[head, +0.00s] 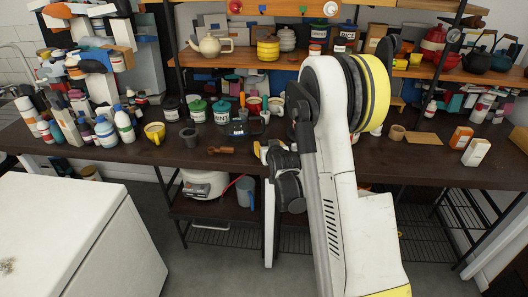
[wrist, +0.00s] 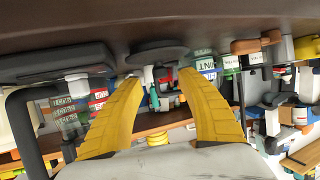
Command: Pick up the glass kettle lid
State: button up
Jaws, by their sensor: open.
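In the wrist view, which shows the scene upside down, a dark flat round piece (wrist: 158,55) lies on the counter and looks like the glass kettle lid. A small pale upright part shows below it in the picture, perhaps its knob. The yellow fingers of my gripper (wrist: 158,77) are spread, with the tips near either side of this piece. I see nothing held between them, and cannot tell if they touch it. In the head view my gripper (head: 264,150) is over the counter's front part, largely hidden by my arm. I cannot make out the lid there.
A grey flat device (wrist: 68,64) lies beside the round piece. A teapot (head: 211,46) is on the shelf above.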

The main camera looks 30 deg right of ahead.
aim_at(264, 142)
jog(key=b+x, duration=0.1)
jog(key=x, duration=0.2)
jog(key=shift+w, duration=0.15)
grip_shut()
jog(key=shift+r, duration=0.1)
notch_tip(264, 142, up, 4)
jog(key=p, duration=0.2)
jog(key=shift+r+p, duration=0.2)
jog(key=shift+p, duration=0.2)
jog(key=s+d+r+p, duration=0.2)
jog(key=s+r, duration=0.4)
jog(key=s, duration=0.5)
jog(key=shift+s+r+p, duration=0.2)
jog(key=shift+s+p, duration=0.05)
jog(key=shift+p, duration=0.6)
